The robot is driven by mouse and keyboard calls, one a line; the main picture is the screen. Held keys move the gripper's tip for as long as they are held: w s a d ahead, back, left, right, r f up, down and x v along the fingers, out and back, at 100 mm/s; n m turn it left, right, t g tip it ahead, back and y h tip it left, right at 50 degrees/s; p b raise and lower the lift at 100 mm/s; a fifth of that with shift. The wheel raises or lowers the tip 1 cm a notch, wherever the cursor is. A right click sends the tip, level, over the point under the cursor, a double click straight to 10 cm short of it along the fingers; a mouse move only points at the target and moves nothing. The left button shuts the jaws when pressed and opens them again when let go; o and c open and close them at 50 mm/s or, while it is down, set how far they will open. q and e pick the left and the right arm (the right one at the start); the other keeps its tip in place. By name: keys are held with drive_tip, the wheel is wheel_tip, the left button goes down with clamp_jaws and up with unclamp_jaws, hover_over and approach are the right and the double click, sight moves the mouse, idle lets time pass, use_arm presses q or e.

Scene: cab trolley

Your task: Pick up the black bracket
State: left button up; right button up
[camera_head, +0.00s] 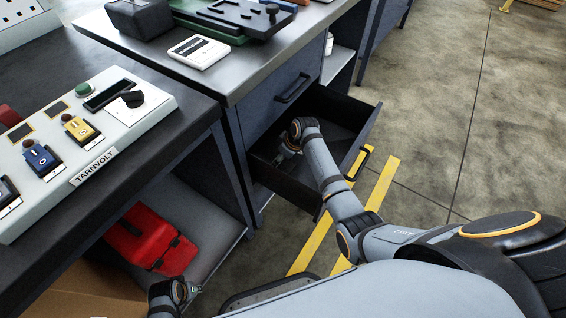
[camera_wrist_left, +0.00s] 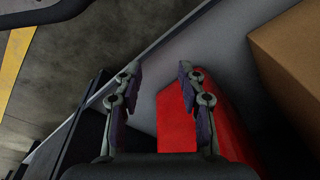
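I cannot make out a black bracket for certain in either view. My right arm reaches into the open dark drawer (camera_head: 362,128) of the workbench. My right gripper (camera_head: 283,158) is down inside the drawer, small and dark, and its fingers are partly hidden by its own wrist. Whether it holds anything cannot be told. In the left wrist view my left gripper (camera_wrist_left: 158,72) has its two fingers wide apart with nothing between them. It hangs over the edge of the lower shelf, close to a red case.
The red case (camera_head: 150,238) lies on the lower shelf (camera_head: 215,215), beside a cardboard box (camera_wrist_left: 292,50). A TARNVOLT control panel (camera_head: 95,135) stands on the left bench. A white meter (camera_head: 199,52) and a black box (camera_head: 140,17) sit on the bench above the drawer. Yellow lines mark the floor.

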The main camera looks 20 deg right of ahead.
drive_tip(key=shift+r, duration=0.15)
drive_tip(key=shift+c, duration=0.4)
drive_tip(key=shift+w+d+r, duration=0.1)
drive_tip(key=shift+w+r, duration=0.05)
drive_tip(key=shift+r, duration=0.1)
use_arm(q)
drive_tip(key=s+a+f+p, duration=0.2)
drive_tip(key=s+f+p, duration=0.15)
drive_tip(key=f, duration=0.25)
use_arm(e)
wheel_tip(320, 180, up, 7)
use_arm(q)
drive_tip(key=w+d+r+b, duration=0.2)
drive_tip(key=r+b, duration=0.1)
drive_tip(key=r, duration=0.6)
drive_tip(key=w+d+r+b, duration=0.2)
drive_tip(key=r+b, duration=0.2)
drive_tip(key=r, duration=0.5)
drive_tip(key=shift+d+h, duration=0.3)
drive_tip(key=shift+d, duration=0.1)
use_arm(e)
drive_tip(key=w+d, duration=1.2)
drive_tip(key=d, duration=0.3)
drive_tip(key=shift+d+f, duration=0.25)
drive_tip(key=shift+f, duration=0.1)
use_arm(q)
drive_tip(key=shift+w, duration=0.1)
